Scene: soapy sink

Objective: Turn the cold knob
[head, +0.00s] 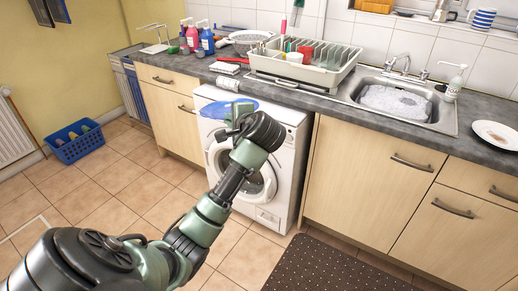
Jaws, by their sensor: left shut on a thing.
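The chrome tap (402,62) stands behind the sink (446,121) at the right, with a small knob on each side of its spout: a left knob (388,67) and a right knob (424,74). I cannot tell by marking which is the cold one. My left gripper (240,111) is far to the left of them, in front of the washing machine's top. It is shut on a flat blue thing (217,110), partly hidden by the gripper and wrist. My right gripper is not in view.
A dish rack (343,75) with plates stands left of the sink. A soap dispenser (455,85) stands right of the knobs, and a white plate (497,134) lies farther right. The washing machine (285,118) is behind my arm. A dark mat (330,268) covers floor below the sink cabinet.

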